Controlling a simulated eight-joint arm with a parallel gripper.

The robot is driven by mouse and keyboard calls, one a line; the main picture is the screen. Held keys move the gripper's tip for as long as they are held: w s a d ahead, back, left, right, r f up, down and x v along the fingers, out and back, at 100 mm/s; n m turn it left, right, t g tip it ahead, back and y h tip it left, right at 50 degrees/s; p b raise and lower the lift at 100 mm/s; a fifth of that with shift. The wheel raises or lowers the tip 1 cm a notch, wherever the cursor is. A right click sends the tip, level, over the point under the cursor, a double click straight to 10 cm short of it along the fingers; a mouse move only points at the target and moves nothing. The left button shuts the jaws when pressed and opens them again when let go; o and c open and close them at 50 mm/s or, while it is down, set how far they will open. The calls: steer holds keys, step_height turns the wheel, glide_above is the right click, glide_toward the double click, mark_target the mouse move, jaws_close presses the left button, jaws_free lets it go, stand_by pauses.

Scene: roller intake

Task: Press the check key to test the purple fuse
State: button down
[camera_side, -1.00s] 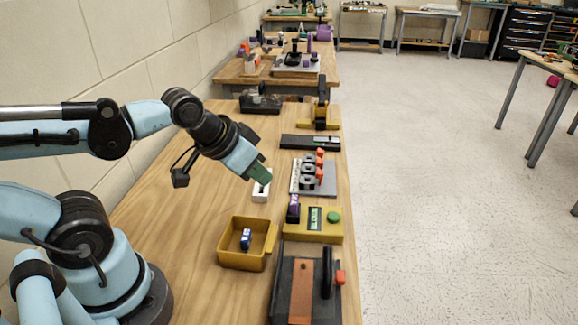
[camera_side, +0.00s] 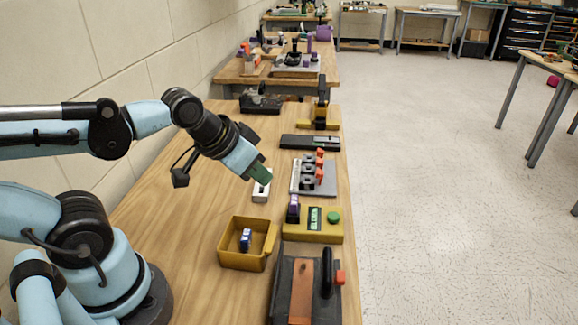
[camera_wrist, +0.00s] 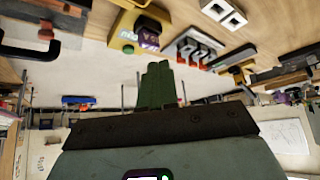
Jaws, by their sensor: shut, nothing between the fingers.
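The purple fuse (camera_side: 293,209) stands upright at the left end of the yellow tester (camera_side: 327,236), apparently in its socket. The tester has a lit green display (camera_side: 314,218) and a round green check key (camera_side: 333,216). My gripper (camera_side: 262,177) is shut and empty, in the air beyond and left of the tester, apart from the key. In the wrist view my shut green fingers (camera_wrist: 160,84) point up the picture.
A white slotted block (camera_side: 262,190) lies below my gripper. A yellow bin (camera_side: 236,264) with a blue fuse (camera_side: 246,238) stands left of the tester. A grey rack with orange levers (camera_side: 327,180) stands behind it, and a black-handled device (camera_side: 327,275) in front.

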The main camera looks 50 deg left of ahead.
steer(key=shift+w, duration=0.1)
stand_by(0.4)
steer(key=m+t+h, duration=0.1)
steer(key=m+t, duration=0.1)
steer(key=m, duration=0.9)
glide_above(330, 218)
steer(key=shift+w+r, duration=0.1)
steer(key=shift+r, duration=0.15)
steer(key=shift+f, duration=4.4)
steer(key=shift+f, duration=0.4)
